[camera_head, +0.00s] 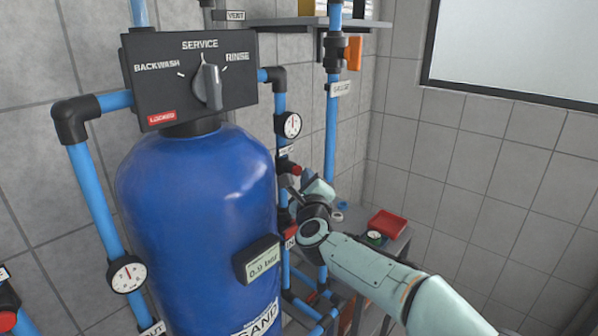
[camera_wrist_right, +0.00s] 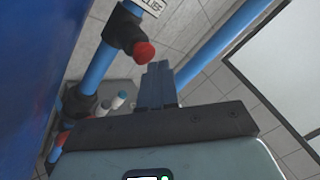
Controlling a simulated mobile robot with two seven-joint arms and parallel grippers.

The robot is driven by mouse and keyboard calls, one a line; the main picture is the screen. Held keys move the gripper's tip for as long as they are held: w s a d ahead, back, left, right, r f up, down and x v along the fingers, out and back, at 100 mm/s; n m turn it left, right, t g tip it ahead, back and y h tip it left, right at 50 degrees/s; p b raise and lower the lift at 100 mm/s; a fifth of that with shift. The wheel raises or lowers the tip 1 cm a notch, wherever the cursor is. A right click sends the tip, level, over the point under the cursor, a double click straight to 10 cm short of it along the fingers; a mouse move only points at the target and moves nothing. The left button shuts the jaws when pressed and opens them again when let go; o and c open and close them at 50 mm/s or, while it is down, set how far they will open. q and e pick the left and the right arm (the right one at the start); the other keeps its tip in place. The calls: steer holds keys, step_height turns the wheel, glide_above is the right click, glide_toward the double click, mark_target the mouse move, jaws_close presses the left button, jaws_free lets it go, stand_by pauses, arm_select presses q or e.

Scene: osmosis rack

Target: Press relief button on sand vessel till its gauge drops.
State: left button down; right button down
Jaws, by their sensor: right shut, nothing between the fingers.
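The blue sand vessel (camera_head: 200,215) stands at centre left in the head view. The red relief button (camera_head: 297,170) sits on a black fitting on the blue pipe at its right. In the right wrist view the red button (camera_wrist_right: 144,52) is beside my fingertips, with a partly cut-off label above. My right gripper (camera_head: 289,184) is shut and empty, close by the button; I cannot tell whether it touches. Its closed fingers show in the right wrist view (camera_wrist_right: 158,68). A round gauge (camera_head: 290,125) is above the button. A digital display (camera_head: 260,260) on the vessel seems to read 0.9 bar. My left gripper is not in view.
A black control head (camera_head: 190,75) with a selector knob and a red LOCKED tag tops the vessel. Another round gauge (camera_head: 128,274) is on the left pipe. A small table with a red tray (camera_head: 387,223) stands behind my right arm.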

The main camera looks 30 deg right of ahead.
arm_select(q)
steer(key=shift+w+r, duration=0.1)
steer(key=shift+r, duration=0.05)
arm_select(e)
steer(key=shift+w+a, duration=0.15)
steer(key=shift+w, duration=0.4)
stand_by(0.5)
steer(key=shift+s, duration=0.15)
stand_by(1.0)
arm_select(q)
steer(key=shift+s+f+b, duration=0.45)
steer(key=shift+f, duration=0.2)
arm_select(e)
steer(key=shift+s+d, duration=0.25)
steer(key=shift+s, duration=0.55)
steer(key=shift+w, duration=0.1)
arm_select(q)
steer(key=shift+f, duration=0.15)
